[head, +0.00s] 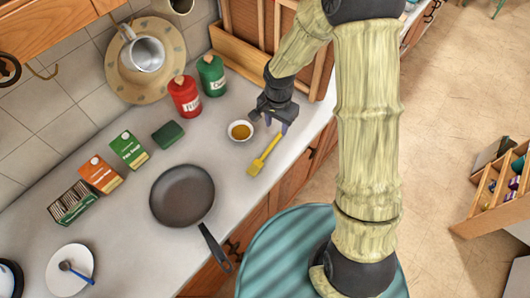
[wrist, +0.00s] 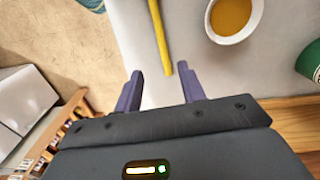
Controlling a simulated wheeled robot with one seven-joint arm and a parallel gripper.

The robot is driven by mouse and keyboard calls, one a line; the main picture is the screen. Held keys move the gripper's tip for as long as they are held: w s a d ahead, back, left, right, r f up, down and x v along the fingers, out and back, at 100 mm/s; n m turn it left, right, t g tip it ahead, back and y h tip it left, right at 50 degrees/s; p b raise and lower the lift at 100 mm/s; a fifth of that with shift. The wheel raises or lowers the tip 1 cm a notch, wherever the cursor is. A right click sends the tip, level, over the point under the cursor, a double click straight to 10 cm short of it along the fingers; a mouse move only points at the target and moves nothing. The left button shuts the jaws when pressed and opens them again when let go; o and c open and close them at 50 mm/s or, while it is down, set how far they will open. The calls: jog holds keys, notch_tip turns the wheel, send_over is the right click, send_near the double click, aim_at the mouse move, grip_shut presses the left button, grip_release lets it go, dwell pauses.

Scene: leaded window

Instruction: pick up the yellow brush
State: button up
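The yellow brush (head: 263,156) lies on the grey counter near its front edge, right of the pan. Its head points toward the front left and its handle toward my gripper. In the wrist view the yellow handle (wrist: 160,35) runs down from the top edge, its end just beyond and between my fingertips. The brush head is out of the wrist view. My gripper (head: 271,121) is above the counter at the handle end. In the wrist view its two purple fingers (wrist: 164,80) are apart, with nothing held between them.
A white bowl of amber liquid (head: 241,131) stands close left of the brush. A black pan (head: 182,196) lies further left, its handle over the counter edge. Red (head: 185,97) and green (head: 212,75) canisters stand behind.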

aim_at(274, 142)
jog(key=shift+f+p, duration=0.3)
jog(key=shift+f, duration=1.6)
jog(key=shift+w+a+f+p, duration=0.1)
jog(key=shift+a+f+p, duration=0.05)
jog(key=shift+f+p, duration=0.6)
jog(key=shift+w+f+p, duration=0.15)
jog(key=shift+f+p, duration=0.3)
jog(key=shift+f, duration=1.4)
grip_shut()
